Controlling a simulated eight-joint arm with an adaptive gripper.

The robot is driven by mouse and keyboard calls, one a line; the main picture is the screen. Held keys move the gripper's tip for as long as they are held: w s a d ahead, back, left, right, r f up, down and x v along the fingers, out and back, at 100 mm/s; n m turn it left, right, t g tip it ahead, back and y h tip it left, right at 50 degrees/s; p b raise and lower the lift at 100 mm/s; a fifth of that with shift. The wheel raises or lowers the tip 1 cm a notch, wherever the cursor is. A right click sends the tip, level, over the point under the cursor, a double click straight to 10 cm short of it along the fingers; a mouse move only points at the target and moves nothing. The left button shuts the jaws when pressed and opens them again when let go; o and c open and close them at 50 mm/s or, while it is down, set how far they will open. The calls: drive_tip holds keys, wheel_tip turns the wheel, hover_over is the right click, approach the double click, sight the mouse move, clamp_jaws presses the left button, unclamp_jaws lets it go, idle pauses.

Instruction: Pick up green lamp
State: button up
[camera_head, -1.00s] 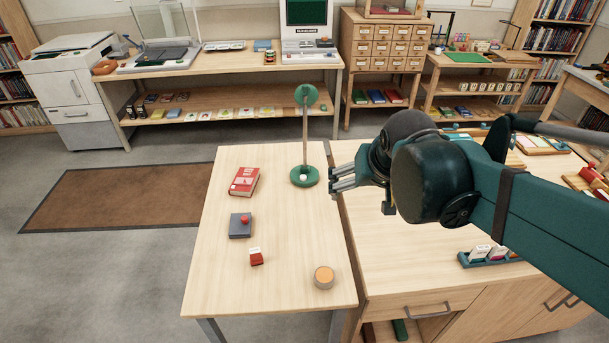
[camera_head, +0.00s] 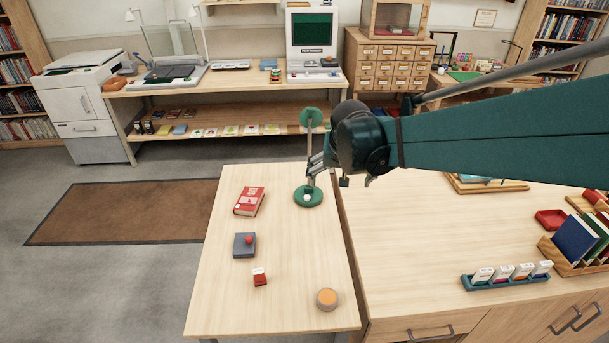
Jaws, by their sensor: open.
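The green lamp (camera_head: 308,195) stands upright at the far end of the light wooden table. It has a round green base, a thin pole and a round green head. My gripper (camera_head: 313,170) is at the lamp's pole, between the base and the head, coming from the right. Its fingers are open and overlap the pole in this view. I cannot tell whether they touch it or whether the pole is between them.
On the table (camera_head: 215,310) are a red book (camera_head: 249,201), a grey box (camera_head: 244,245) with a red knob, a small red-and-white item (camera_head: 260,277) and a round orange-topped tin (camera_head: 326,299). A wider counter (camera_head: 430,260) adjoins on the right, with a teal card holder (camera_head: 507,280).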

drive_tip(key=w+a+f+p, duration=0.1)
drive_tip(key=w+a+f, duration=0.35)
drive_tip(key=w, duration=0.45)
drive_tip(key=m+g+h+p, duration=0.1)
drive_tip(key=m+p, duration=0.1)
approach(308, 193)
drive_tip(key=shift+w+f, duration=0.2)
drive_tip(key=shift+f, duration=0.4)
drive_tip(key=shift+f, duration=0.15)
drive_tip(key=shift+b+x, duration=0.3)
drive_tip(key=shift+x, duration=0.85)
drive_tip(key=shift+d, duration=0.1)
drive_tip(key=shift+b+x, duration=0.5)
drive_tip(key=shift+x, duration=2.1)
drive_tip(key=shift+c, duration=0.7)
